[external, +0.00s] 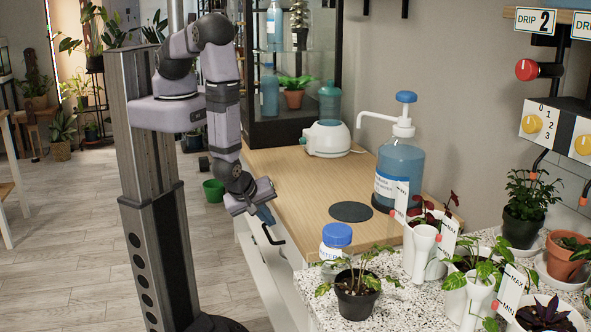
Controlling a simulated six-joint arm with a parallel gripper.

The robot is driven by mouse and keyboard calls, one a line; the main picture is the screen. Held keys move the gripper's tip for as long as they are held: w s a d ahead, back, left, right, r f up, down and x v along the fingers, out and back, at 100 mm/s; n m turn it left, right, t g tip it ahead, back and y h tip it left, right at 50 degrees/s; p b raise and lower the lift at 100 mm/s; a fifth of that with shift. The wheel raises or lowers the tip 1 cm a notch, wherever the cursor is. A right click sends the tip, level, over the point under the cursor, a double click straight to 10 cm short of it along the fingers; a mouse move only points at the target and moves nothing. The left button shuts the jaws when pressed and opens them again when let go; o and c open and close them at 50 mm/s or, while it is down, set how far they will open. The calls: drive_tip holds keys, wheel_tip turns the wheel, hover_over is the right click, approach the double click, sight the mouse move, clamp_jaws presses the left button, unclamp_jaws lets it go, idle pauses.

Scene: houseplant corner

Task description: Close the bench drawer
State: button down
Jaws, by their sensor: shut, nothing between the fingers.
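The bench (315,190) has a light wooden top and a white front facing left. A dark curved handle (272,238) shows on that front, just below the bench's edge. The drawer's own outline is partly hidden by my gripper and too small to make out, so I cannot tell how far open it is. My gripper (266,216) is shut and empty. It points down to the right at the bench's front edge, just above the handle. I cannot tell whether it touches the handle or drawer.
A blue pump bottle (400,170), a dark round pad (351,211) and a white device (327,137) stand on the bench. A speckled counter (395,290) with several potted plants and a blue-lidded jar (336,245) is nearer. A green bucket (213,190) stands on the otherwise open floor.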

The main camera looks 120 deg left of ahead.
drive_tip(key=shift+p+v, duration=1.2)
drive_tip(key=shift+v, duration=0.7)
drive_tip(key=shift+s+d, duration=0.1)
